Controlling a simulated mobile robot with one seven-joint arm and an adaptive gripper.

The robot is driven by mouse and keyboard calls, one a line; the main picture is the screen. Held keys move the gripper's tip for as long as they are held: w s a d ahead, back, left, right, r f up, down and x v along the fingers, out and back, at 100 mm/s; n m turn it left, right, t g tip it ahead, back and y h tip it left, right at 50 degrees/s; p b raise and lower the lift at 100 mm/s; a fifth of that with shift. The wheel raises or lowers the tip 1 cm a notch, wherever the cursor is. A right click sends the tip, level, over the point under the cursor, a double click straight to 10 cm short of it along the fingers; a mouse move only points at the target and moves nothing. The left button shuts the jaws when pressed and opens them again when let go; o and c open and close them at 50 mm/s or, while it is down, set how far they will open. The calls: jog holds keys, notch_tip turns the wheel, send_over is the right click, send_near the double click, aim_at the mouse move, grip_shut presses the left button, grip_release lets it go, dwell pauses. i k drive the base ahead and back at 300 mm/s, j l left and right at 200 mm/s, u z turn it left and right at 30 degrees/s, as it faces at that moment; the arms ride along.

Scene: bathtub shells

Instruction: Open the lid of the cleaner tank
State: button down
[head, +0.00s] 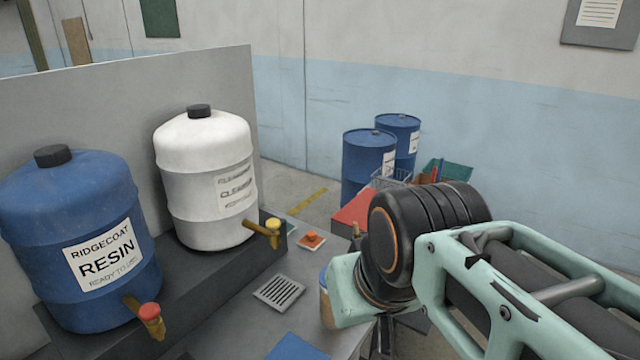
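The white cleaner tank (205,160) stands upright on a dark raised ledge, left of centre. Its label reads "CLEANER" in the middle line; the other lines are blurred. Its black lid (199,111) sits on the top and looks closed. A brass tap (262,230) with a yellow knob sticks out low on its front right. My arm reaches in from the lower right, and its black joint is right of the tank and apart from it. My gripper's fingers do not show.
A blue resin tank (35,210) with a dark cap and red-knobbed tap stands left of the white tank. A grey panel (215,80) rises behind both. A drain grate (279,293) lies in the counter. Two blue drums (362,160) stand farther back. Space above the white tank is clear.

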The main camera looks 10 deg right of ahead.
aim_at(357, 209)
jog(key=z, duration=0.7)
jog(key=i+l+u, duration=0.1)
jog(key=u, duration=0.6)
jog(key=i+l+u, duration=0.35)
jog(key=l+u, duration=0.2)
jog(key=l, duration=0.15)
jog(key=i+l+u, duration=0.1)
jog(key=l, duration=0.25)
jog(key=i+l, duration=0.1)
jog(key=l, duration=0.3)
jog(key=u, duration=0.05)
